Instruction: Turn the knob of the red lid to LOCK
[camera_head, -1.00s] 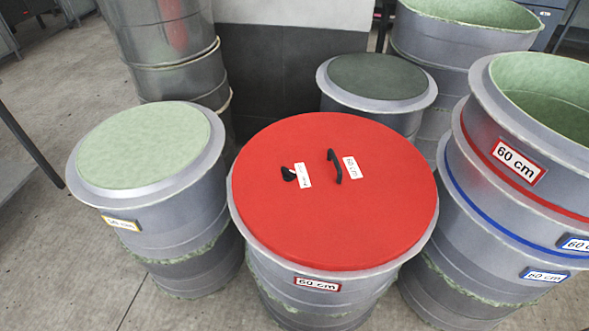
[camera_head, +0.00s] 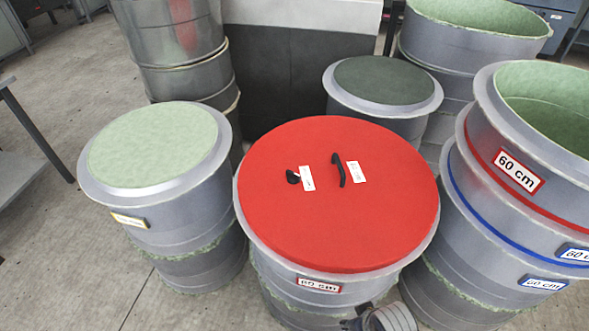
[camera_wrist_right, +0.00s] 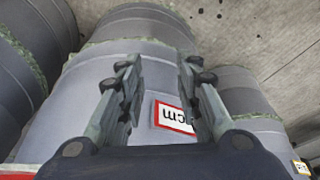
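The red lid (camera_head: 330,225) lies flat on a grey drum mould labelled 60 cm (camera_head: 319,284) in the middle of the head view. A small black knob (camera_head: 292,176) with a white label (camera_head: 307,178) sits left of centre on the lid; the label text is too small to read. A black handle (camera_head: 338,170) stands to its right, beside another white label (camera_head: 356,171). My right gripper (camera_wrist_right: 157,95) is open and empty in the right wrist view, in front of the drum's side and its label. Part of my right arm (camera_head: 392,318) shows below the lid's front edge in the head view. My left gripper is out of view.
A drum with a pale green top (camera_head: 152,146) stands left. A drum with a dark green top (camera_head: 386,80) stands behind. Stacked open moulds (camera_head: 515,170) with red and blue bands crowd the right side. The space above the lid is clear.

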